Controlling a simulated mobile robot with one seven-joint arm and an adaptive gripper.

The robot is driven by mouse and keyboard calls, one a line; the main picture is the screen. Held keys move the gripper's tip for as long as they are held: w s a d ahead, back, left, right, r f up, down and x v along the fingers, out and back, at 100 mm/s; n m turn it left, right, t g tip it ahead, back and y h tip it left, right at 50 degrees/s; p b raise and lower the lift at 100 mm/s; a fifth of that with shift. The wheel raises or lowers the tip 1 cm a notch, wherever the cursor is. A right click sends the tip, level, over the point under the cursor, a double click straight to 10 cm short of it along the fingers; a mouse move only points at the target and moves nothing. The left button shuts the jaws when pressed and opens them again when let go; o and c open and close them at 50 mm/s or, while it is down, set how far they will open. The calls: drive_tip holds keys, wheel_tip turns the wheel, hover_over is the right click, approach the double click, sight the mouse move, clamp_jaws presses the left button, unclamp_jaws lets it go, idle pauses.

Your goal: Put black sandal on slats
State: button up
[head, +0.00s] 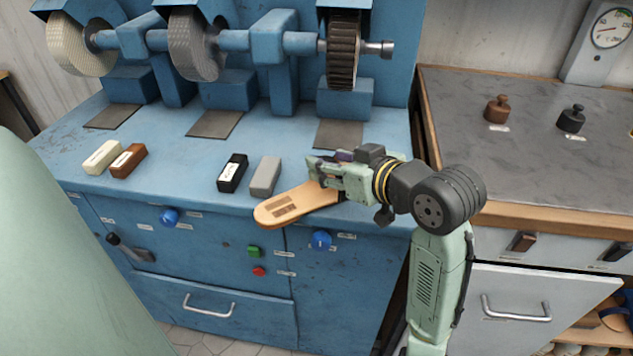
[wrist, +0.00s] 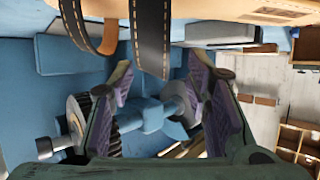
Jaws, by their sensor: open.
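A sandal with a tan sole (head: 284,207) shows at the front edge of the blue bench in the head view, its left end reaching over that edge. I cannot tell whether it rests on the bench. Its dark stitched strap (wrist: 150,38) hangs in from the top of the wrist view, with the tan sole (wrist: 268,10) at top right. My gripper (head: 318,172) is at the sandal's right end in the head view and covers its straps there. In the wrist view its purple-padded fingers (wrist: 165,90) are apart, with the strap close to them. No slats can be made out for sure.
Grey (head: 265,176), black (head: 232,173), brown (head: 128,161) and cream blocks (head: 102,157) lie on the blue bench (head: 170,170). Grinding wheels (head: 343,50) stand behind. A grey-topped counter (head: 520,150) with two weights is at right. A wooden rack (head: 575,338) shows partly at lower right.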

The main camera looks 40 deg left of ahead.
drive_tip(key=x, duration=0.3)
drive_tip(key=p+x, duration=0.1)
drive_tip(key=shift+w+a+f, duration=0.1)
drive_tip(key=shift+w+a, duration=0.15)
drive_tip(key=shift+w, duration=0.1)
clamp_jaws()
idle(0.4)
